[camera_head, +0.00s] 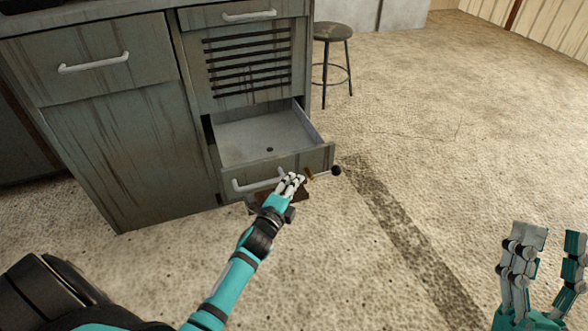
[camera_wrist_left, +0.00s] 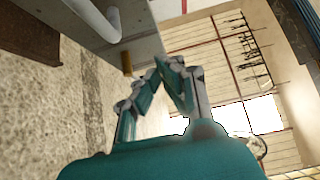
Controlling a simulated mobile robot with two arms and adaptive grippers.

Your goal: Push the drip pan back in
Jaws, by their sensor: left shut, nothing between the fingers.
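The drip pan (camera_head: 255,137) is a shallow grey drawer, pulled out of the lower part of the worn grey cabinet. Its front panel (camera_head: 318,160) carries a white bar handle (camera_head: 245,187). My left gripper (camera_head: 291,179) is shut and empty, at the front panel just right of the handle. In the left wrist view the shut fingertips (camera_wrist_left: 170,66) are beside the panel (camera_wrist_left: 142,48), with the white handle (camera_wrist_left: 97,18) to the left. I cannot tell whether they touch the panel. My right gripper (camera_head: 545,245) is open and empty at lower right, away from the cabinet.
A brass stem with a black knob (camera_head: 335,171) sticks out at the panel's right end. A brown piece (camera_head: 293,193) shows low under the panel. The cabinet (camera_head: 135,155) has a closed drawer and a slatted vent. A stool (camera_head: 333,34) stands behind. Floor at right is clear.

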